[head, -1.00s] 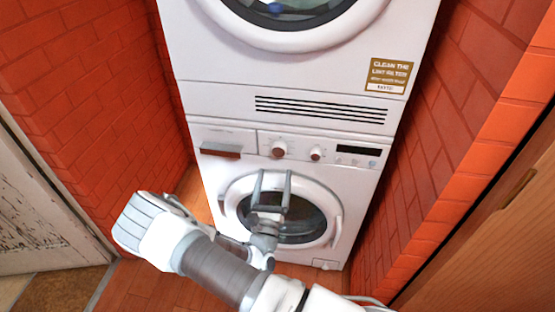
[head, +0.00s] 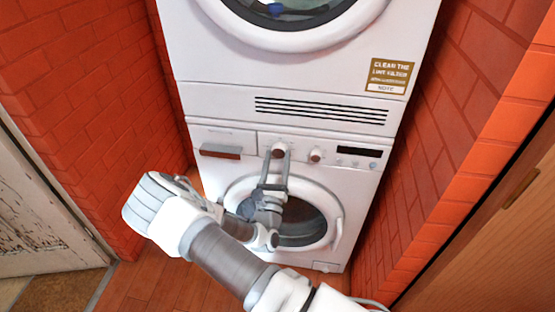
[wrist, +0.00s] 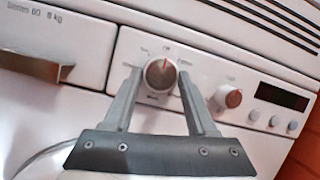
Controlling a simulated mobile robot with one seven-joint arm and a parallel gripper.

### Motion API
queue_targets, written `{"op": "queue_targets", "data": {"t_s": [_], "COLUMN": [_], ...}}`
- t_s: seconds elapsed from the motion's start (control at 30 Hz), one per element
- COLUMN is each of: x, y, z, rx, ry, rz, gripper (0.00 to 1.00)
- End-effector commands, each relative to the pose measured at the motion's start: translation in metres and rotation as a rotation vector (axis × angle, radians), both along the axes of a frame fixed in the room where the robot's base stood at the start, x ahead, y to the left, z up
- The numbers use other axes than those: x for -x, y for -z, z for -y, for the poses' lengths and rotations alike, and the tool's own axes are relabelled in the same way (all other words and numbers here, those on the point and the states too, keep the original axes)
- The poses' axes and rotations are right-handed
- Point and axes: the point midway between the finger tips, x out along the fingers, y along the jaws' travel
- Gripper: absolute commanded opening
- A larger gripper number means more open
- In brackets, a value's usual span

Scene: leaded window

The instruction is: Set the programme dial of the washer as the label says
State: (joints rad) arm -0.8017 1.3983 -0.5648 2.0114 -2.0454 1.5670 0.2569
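The washer (head: 350,200) is the lower white machine, with a round door. Its larger dial (head: 279,152) is on the front panel, right of the drawer; in the wrist view the dial (wrist: 158,75) has a red mark pointing roughly up, towards a small word that looks like "Off". Other words around it are too small to read. My gripper (head: 276,163) is open in front of the dial. In the wrist view its fingertips (wrist: 158,70) lie on the dial's left and right, with small gaps showing. I cannot tell how deep they reach.
A smaller knob (wrist: 227,97), several buttons and a dark display (wrist: 281,93) are right of the dial. The drawer handle (head: 220,152) juts out on the left. A brown label (head: 389,75) on the upper machine mentions a filter. Brick walls (head: 90,90) stand close on both sides.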

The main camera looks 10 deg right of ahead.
Motion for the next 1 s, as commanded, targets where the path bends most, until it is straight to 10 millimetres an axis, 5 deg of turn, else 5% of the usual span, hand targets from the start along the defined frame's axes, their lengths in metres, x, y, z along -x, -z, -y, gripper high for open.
{"op": "queue_targets", "data": {"t_s": [0.23, 0.63, 1.0], "x": [0.0002, -0.0002, -0.0015], "y": [0.0003, -0.0010, -0.0027], "z": [0.0001, -0.0009, -0.0034], "rx": [0.000, -0.082, -0.365], "ry": [0.000, 0.001, 0.004], "rz": [0.000, 0.034, 0.151], "gripper": [0.02, 0.02, 0.02]}}
